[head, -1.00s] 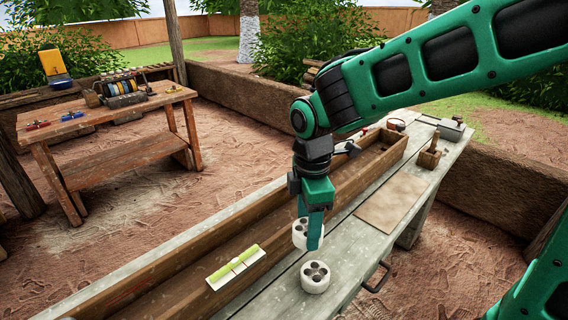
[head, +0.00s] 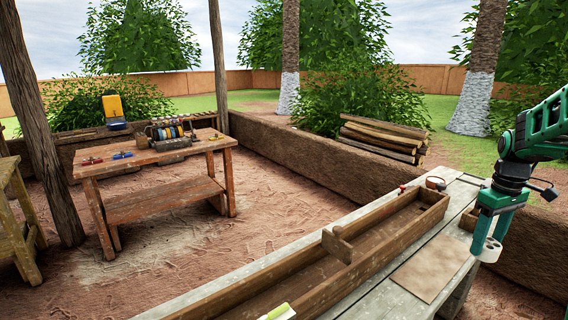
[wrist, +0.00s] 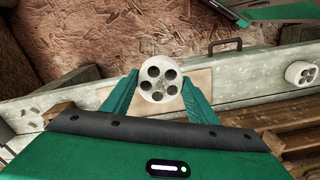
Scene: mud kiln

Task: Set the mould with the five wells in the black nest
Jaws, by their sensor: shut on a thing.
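My gripper (head: 485,236) is shut on a white round mould (head: 489,250) at the right edge of the head view, held above the bench. In the wrist view the same mould (wrist: 158,78) sits between the two green fingers (wrist: 160,92), its face with several dark round wells turned to the camera. A second white mould with wells (wrist: 301,74) stands on the bench at the right of the wrist view, apart from my gripper. I cannot make out a black nest for certain in either view.
A long wooden trough (head: 325,262) lies on the grey plank bench (head: 440,290), with a flat brown board (head: 432,263) beside it. A wooden table (head: 150,154) at left holds a rack of coloured discs (head: 172,130) and small red and blue items. Bare earth lies between.

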